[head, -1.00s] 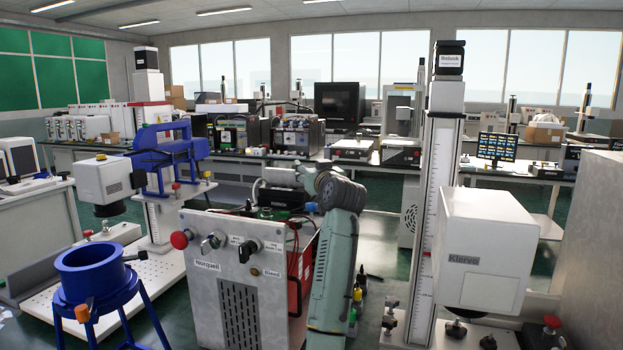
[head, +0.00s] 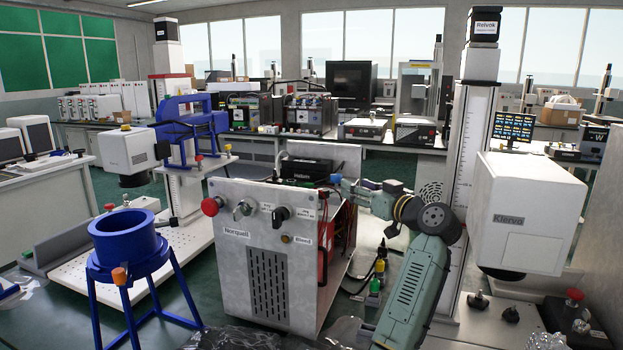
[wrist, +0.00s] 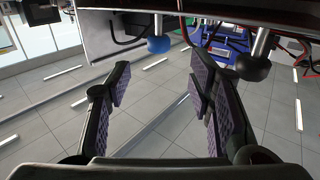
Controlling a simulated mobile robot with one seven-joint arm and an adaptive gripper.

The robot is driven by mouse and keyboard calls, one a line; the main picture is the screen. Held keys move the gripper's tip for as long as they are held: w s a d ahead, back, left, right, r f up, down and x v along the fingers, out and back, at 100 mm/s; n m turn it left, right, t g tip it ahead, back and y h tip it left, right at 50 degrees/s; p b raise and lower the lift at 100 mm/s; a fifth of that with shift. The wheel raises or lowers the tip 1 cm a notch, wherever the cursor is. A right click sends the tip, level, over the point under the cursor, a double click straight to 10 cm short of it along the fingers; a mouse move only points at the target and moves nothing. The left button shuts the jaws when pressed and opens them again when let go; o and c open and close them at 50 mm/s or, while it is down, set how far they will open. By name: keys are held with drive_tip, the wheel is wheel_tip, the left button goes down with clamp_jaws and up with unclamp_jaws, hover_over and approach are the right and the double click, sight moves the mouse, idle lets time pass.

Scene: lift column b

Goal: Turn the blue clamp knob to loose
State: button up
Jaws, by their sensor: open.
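In the wrist view a blue knob (wrist: 158,45) hangs on a metal stem under a dark overhead edge, ahead of my gripper (wrist: 163,82). My gripper is open and empty, its purple-padded fingers spread; the knob is beyond and above the gap, apart from both fingers. A darker knob (wrist: 253,67) on another stem hangs to the right, beyond the right finger. In the head view my arm reaches left behind the Norquell cabinet (head: 240,262), and its end is too small there to read the fingers.
Red and black wires (wrist: 293,45) hang at the wrist view's upper right. The cabinet's front carries a red button (head: 211,206) and several knobs. A blue ring stand (head: 124,238) is at left, the white Klervo unit (head: 527,212) at right.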

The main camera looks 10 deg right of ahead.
sight(340, 177)
drive_tip(key=p+x, duration=0.3)
drive_tip(key=x, duration=0.5)
drive_tip(key=shift+w+r+p, duration=0.15)
drive_tip(key=shift+w+p, duration=0.15)
drive_tip(key=shift+w, duration=0.1)
drive_tip(key=shift+w+a, duration=0.15)
drive_tip(key=shift+w, duration=0.5)
drive_tip(key=shift+c, duration=0.4)
drive_tip(key=c, duration=1.1)
drive_tip(key=shift+f+h, duration=0.3)
clamp_jaws()
